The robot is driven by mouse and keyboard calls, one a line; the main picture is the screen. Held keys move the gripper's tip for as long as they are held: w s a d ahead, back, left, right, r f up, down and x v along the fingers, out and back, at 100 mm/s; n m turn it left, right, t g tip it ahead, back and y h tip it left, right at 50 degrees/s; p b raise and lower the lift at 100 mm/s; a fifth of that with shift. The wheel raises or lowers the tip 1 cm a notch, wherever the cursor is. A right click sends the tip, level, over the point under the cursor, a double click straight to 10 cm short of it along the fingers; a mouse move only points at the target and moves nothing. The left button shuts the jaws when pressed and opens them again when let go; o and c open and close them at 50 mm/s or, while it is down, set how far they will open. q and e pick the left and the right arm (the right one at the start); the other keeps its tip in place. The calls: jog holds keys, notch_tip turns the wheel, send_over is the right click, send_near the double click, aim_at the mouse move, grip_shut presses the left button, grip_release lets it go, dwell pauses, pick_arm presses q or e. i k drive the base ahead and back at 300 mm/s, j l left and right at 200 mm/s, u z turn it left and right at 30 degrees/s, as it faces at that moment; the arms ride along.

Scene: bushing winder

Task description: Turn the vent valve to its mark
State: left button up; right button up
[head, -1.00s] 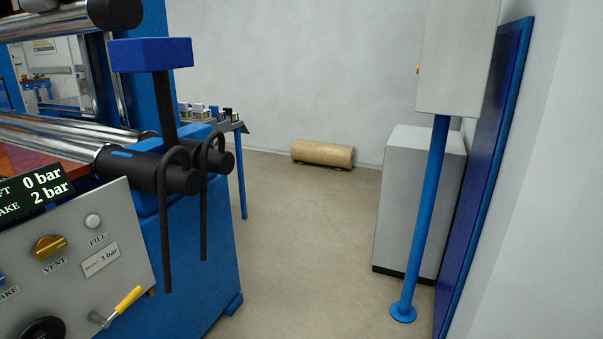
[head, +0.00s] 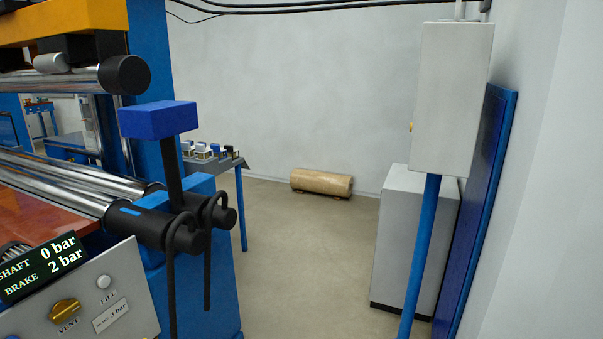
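The vent valve is a yellow-brass knob (head: 65,310) on a tilted grey control panel (head: 130,286) at the lower left of the head view. The label VENT sits just below it. A mark for the knob cannot be made out. The display (head: 45,268) above it reads SHAFT 0 bar and BRAKE 2 bar. Neither of my grippers shows.
A grey cabinet (head: 410,240), a blue post (head: 420,255) and a wall box (head: 452,95) are at right. A brown roll (head: 322,181) lies by the back wall. The middle floor is clear.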

aim_at(63, 310)
jog(key=u, duration=1.3)
